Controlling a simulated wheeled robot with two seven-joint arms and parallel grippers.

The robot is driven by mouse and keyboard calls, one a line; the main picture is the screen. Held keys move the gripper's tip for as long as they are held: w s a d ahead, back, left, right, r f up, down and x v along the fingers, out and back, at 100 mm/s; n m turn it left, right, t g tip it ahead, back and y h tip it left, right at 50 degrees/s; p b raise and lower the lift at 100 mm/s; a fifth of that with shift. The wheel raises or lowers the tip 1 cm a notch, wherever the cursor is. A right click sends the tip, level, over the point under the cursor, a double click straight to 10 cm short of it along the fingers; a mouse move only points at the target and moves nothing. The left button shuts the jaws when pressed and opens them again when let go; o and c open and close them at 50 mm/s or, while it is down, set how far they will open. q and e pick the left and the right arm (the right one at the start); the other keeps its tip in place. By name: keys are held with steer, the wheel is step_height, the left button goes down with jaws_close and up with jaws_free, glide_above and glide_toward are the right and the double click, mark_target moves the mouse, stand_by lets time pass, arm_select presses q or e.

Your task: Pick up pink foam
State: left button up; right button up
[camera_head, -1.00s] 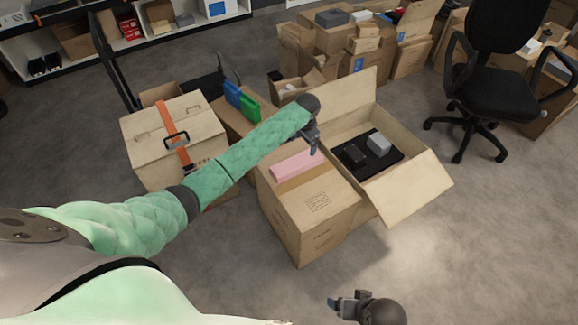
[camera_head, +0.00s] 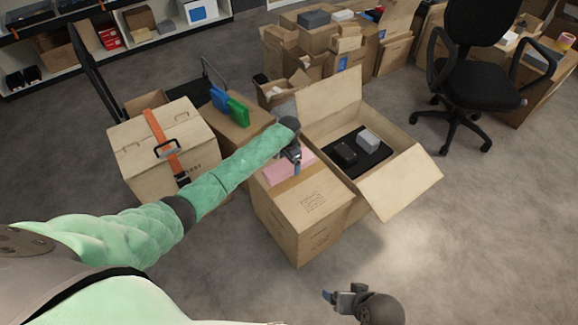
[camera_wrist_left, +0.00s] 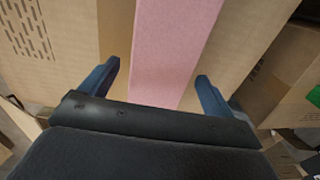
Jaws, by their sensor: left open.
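The pink foam (camera_head: 276,171) is a flat pink block lying on top of a closed carton (camera_head: 304,206) in the middle of the head view. My left gripper (camera_head: 297,168) is over the foam's right part and hides some of it. In the left wrist view the foam (camera_wrist_left: 172,45) runs between the two blue fingertips (camera_wrist_left: 155,78), with a gap on each side. The left gripper is open and holds nothing. My right gripper (camera_head: 333,298) is at the bottom of the head view, over the floor, away from the carton; its jaws are too small to judge.
An open carton (camera_head: 401,187) with a black tray holding a grey box stands right of the foam's carton. A carton with an orange strap (camera_head: 190,125) stands at the left, near blue and green boxes (camera_head: 238,110). An office chair (camera_head: 478,85) stands at the right.

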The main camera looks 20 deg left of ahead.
arm_select(q)
steer(key=shift+f, duration=0.85)
steer(key=c, duration=1.1)
steer(key=shift+o, duration=0.2)
